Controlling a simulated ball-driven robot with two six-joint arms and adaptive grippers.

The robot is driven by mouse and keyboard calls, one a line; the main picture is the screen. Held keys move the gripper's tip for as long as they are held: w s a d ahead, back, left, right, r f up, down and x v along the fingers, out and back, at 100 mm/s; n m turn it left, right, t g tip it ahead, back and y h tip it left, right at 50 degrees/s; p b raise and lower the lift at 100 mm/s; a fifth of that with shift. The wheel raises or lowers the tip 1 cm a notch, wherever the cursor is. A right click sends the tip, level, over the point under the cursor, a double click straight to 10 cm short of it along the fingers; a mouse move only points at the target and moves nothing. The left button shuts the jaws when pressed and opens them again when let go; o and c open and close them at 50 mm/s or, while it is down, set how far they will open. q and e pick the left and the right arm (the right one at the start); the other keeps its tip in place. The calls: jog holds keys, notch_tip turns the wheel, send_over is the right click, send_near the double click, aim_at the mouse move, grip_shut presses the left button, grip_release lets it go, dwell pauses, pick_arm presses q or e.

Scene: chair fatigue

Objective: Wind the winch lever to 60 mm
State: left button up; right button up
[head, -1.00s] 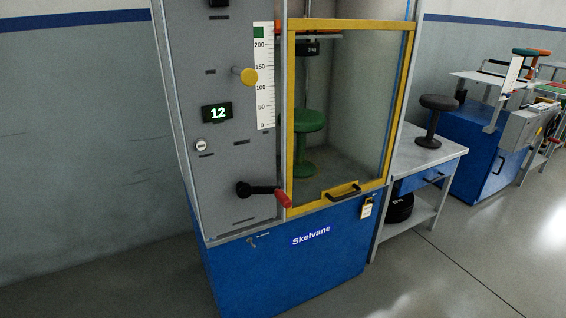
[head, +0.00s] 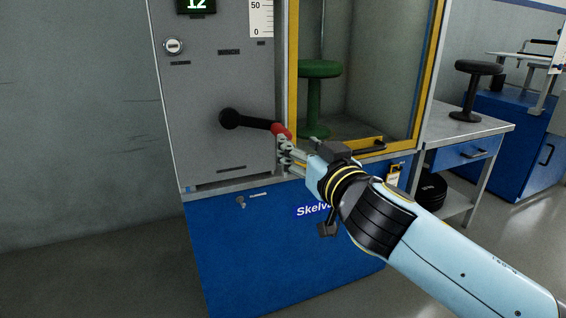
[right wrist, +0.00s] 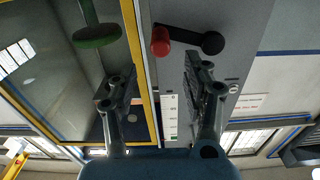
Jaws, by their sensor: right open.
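The winch lever (head: 252,122) is a black arm with a round hub on the grey panel and a red grip (head: 280,131) at its right end. It points right and slightly down. My right gripper (head: 284,150) is at the red grip's lower side in the head view, and its fingertips overlap the grip's lower edge in the picture. In the right wrist view the two fingers are spread, and the red grip (right wrist: 161,41) lies beyond their tips, not between them. The display (head: 196,4) is cut off at the top and appears to read 12. My left gripper is not in view.
The yellow-framed glass door (head: 290,60) stands right of the panel, with a green stool (head: 318,70) behind it. A key switch (head: 173,46) is on the panel. A padlock with a tag (head: 393,177) hangs below the door. A side table (head: 490,128) holds a black stool (head: 475,80).

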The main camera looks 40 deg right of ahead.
aim_at(279, 132)
jog(key=x, duration=1.1)
jog(key=shift+a+f, duration=0.1)
jog(key=shift+f, duration=0.15)
jog(key=shift+s, duration=0.1)
grip_shut()
